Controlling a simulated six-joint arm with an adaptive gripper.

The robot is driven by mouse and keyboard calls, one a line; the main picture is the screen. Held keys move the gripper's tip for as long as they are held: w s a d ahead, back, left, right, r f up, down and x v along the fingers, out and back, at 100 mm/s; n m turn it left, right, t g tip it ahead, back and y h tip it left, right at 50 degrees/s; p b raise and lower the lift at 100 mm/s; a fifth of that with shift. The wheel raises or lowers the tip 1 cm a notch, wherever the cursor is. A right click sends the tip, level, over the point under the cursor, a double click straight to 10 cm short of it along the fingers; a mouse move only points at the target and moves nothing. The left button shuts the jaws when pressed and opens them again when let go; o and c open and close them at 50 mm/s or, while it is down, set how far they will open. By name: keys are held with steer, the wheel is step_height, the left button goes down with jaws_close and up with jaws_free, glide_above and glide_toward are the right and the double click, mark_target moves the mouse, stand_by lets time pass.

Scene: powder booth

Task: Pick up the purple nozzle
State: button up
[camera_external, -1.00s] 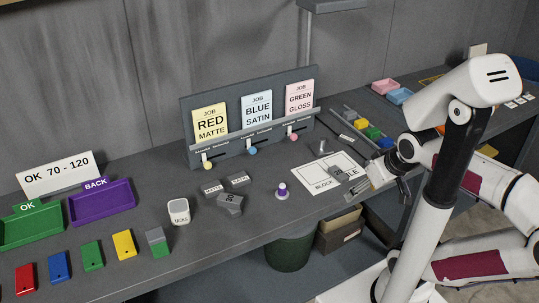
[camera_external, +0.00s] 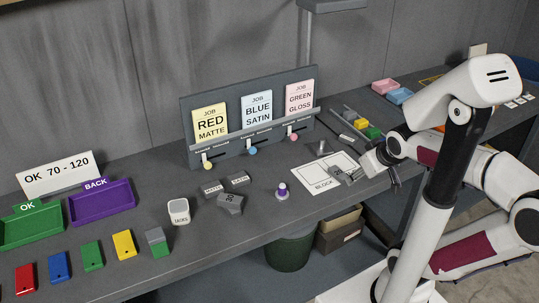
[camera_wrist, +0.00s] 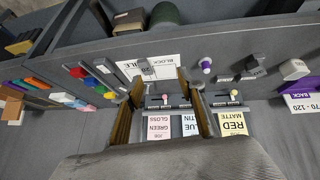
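A white sheet (camera_external: 310,184) with a grey block (camera_external: 340,174) lies between nozzle and gripper. Grey blocks (camera_external: 230,203) and a white cup-like item (camera_external: 179,211) stand left of the nozzle. The job-card rack (camera_external: 230,149) stands behind. The bench's front edge is close in front.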

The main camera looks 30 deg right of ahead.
mark_target(309, 195)
steer(key=w+d+f+n+t, duration=0.2)
steer(key=w+d+f+n, duration=0.15)
steer(key=w, duration=0.55)
steer(key=w+d+f+n+t, duration=0.15)
steer(key=w+f, duration=0.25)
steer(key=w, duration=0.5)
steer(key=a+f+n+y, duration=0.1)
steer(key=f, duration=0.1)
steer(key=w+a+f+n+y, duration=0.1)
steer(key=f+y, duration=0.1)
steer(key=w+a+f+y, duration=0.1)
steer(key=f, duration=0.1)
steer(key=shift+w+a+f+n+t+y, duration=0.2)
steer(key=shift+w+f+n+t+y, duration=0.1)
steer(key=shift+f+n+t, duration=0.1)
steer(key=a+f+y, duration=0.1)
steer(key=s+a+f+y, duration=0.1)
steer(key=a+y, duration=0.1)
steer(key=shift+a+f+n, duration=0.1)
steer(key=shift+n, duration=0.3)
steer(key=s+a+y, duration=0.2)
steer(key=shift+s+a+f+y, duration=0.1)
steer(key=shift+a+f+y, duration=0.25)
steer(key=shift+a+y, duration=0.05)
steer(key=shift+s+a+r+t+y, duration=0.25)
steer(key=shift+s+a+y, duration=0.1)
steer(key=shift+s+y, duration=0.2)
steer(key=shift+s+a+r+t+y, duration=0.2)
steer(key=shift+s+a+y, duration=0.2)
steer(key=shift+y, duration=0.25)
